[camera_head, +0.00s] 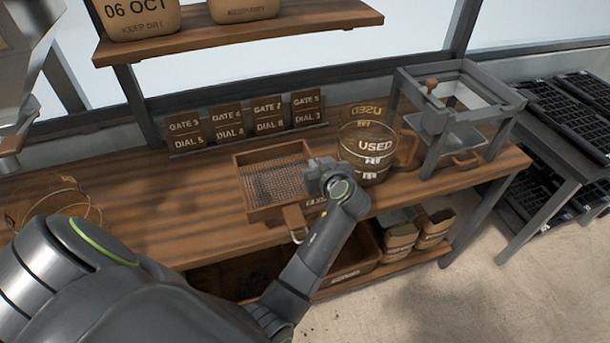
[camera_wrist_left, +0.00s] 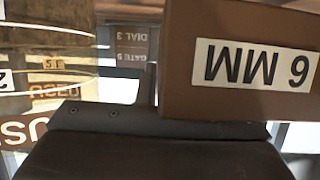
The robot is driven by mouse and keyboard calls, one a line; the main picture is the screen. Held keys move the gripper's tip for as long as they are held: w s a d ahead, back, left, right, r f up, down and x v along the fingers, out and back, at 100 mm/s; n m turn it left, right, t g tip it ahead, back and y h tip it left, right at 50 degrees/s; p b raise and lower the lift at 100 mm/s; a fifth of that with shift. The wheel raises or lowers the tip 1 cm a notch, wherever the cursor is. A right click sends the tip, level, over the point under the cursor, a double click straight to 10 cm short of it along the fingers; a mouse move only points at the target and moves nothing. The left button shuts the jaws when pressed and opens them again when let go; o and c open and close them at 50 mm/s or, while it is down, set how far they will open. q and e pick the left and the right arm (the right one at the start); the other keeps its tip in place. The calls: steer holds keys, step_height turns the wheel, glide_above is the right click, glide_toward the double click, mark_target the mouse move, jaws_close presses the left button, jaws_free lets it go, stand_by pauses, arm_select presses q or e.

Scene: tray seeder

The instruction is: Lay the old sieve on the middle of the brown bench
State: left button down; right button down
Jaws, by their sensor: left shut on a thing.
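The sieve (camera_head: 268,213), a square wooden frame with wire mesh and a short wooden handle at its near right corner, is over the middle of the brown bench (camera_head: 150,195). Whether it touches the bench top or hangs just above is unclear. My left gripper (camera_head: 318,180) is at the sieve's right side, shut on it; its fingertips are mostly hidden. In the left wrist view, a brown wooden face with an upside-down "6 MM" label (camera_wrist_left: 255,65) fills the upper right, close to the gripper. My right gripper is out of view.
A round container marked USED (camera_head: 368,150) stands just right of my gripper. A grey metal frame stand (camera_head: 440,130) is further right. Dial cards (camera_head: 230,125) line the back. Wire loops lie at the left; the bench between them and the sieve is clear.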

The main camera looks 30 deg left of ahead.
arm_select(q)
steer(key=shift+f, duration=0.9)
step_height(320, 180, down, 3)
steer(key=shift+a+f, duration=0.1)
steer(key=shift+f, duration=0.25)
steer(key=c, duration=1.6)
jaws_free()
steer(key=shift+c, duration=0.2)
steer(key=shift+o, duration=0.4)
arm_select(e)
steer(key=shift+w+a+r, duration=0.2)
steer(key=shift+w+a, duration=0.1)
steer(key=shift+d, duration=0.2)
